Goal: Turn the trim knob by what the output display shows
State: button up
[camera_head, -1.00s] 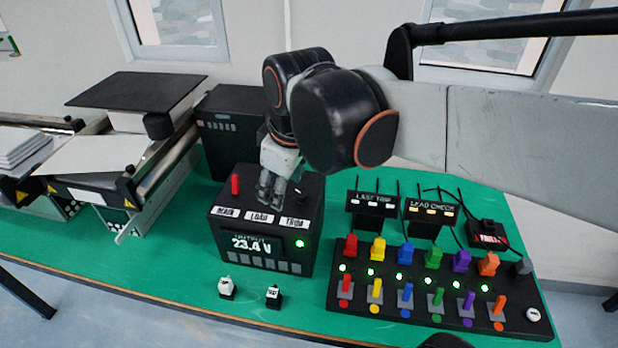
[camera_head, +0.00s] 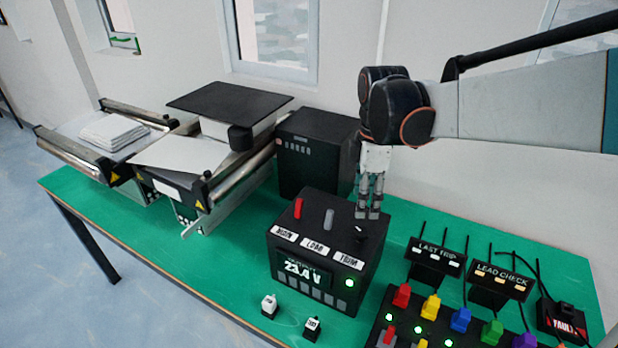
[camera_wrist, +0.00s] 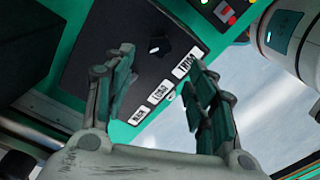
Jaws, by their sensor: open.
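The black control box (camera_head: 280,250) has MAIN, LOAD and TRIM labels along its top. The trim knob (camera_head: 360,235) is small and black, at the right of the top behind the TRIM label; it also shows in the wrist view (camera_wrist: 157,46). The output display (camera_head: 303,271) on the front reads 23.4 V, with a lit green lamp (camera_head: 350,283) beside it. My gripper (camera_head: 368,213) is open, pointing down just above and behind the knob in the head view. In the wrist view the knob appears between the open fingers (camera_wrist: 163,62), with no clear contact.
A red lever (camera_head: 298,208) and a grey lever (camera_head: 329,219) stand left of the knob. Two small blocks (camera_head: 269,305) (camera_head: 312,328) lie in front. A panel of coloured switches (camera_head: 400,335) and the LAST TRIP (camera_head: 437,258) and LEAD CHECK (camera_head: 501,283) displays are at right.

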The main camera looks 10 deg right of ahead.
aim_at(361, 231)
notch_tip(361, 231, down, 10)
jog(key=shift+r+b, duration=0.2)
jog(key=shift+b, duration=1.05)
jog(key=c, duration=1.1)
